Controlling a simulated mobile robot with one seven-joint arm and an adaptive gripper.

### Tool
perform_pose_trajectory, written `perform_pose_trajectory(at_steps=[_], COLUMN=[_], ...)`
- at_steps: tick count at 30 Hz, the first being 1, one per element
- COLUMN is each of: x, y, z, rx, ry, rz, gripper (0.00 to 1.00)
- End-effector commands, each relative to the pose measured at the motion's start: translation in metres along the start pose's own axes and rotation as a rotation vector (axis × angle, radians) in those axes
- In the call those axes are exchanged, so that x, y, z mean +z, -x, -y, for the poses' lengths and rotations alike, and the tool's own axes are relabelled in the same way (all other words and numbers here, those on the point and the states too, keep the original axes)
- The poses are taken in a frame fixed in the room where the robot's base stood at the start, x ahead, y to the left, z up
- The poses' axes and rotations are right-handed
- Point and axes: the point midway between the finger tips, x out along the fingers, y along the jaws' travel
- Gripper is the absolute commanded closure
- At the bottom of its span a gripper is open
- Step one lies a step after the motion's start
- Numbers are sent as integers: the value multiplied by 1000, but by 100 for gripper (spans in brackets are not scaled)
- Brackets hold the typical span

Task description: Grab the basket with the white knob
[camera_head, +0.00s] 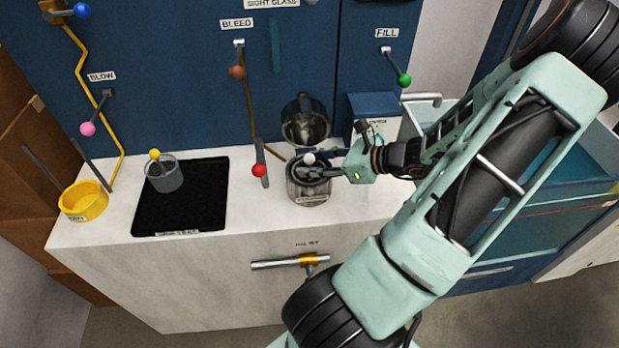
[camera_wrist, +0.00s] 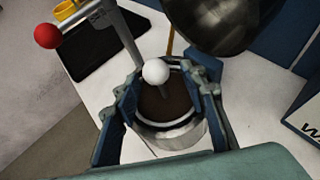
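The basket with the white knob (camera_head: 308,159) sits in a metal pot-like holder (camera_head: 309,194) on the white counter. In the wrist view the white knob (camera_wrist: 155,72) stands on a stem above the dark round inside of the basket (camera_wrist: 165,104). My gripper (camera_head: 325,170) is at the basket from the right in the head view. In the wrist view its two fingers (camera_wrist: 165,95) are spread, one on each side of the knob and rim. I cannot tell whether either finger touches the rim.
A red-knobbed lever (camera_head: 259,170) stands close left of the holder; its red knob (camera_wrist: 47,36) shows in the wrist view. A metal spout or bucket (camera_head: 306,125) is just behind. A black mat (camera_head: 190,210) holds a grey basket with a yellow knob (camera_head: 154,155). A yellow bowl (camera_head: 84,203) is far left.

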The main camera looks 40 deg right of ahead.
Motion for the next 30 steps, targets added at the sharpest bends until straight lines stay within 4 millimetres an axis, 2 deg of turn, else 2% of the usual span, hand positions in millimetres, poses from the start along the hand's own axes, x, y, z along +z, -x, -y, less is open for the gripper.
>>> perform_pose_trajectory(at_steps=[4, 11, 21, 30], x=[0, 0, 0, 0], y=[-12, -13, -12, -12], z=[0, 0, 0, 0], rx=[2, 0, 0, 1], ry=[0, 0, 0, 1], rz=[0, -1, -1, 0], gripper=[61, 61, 98, 100])
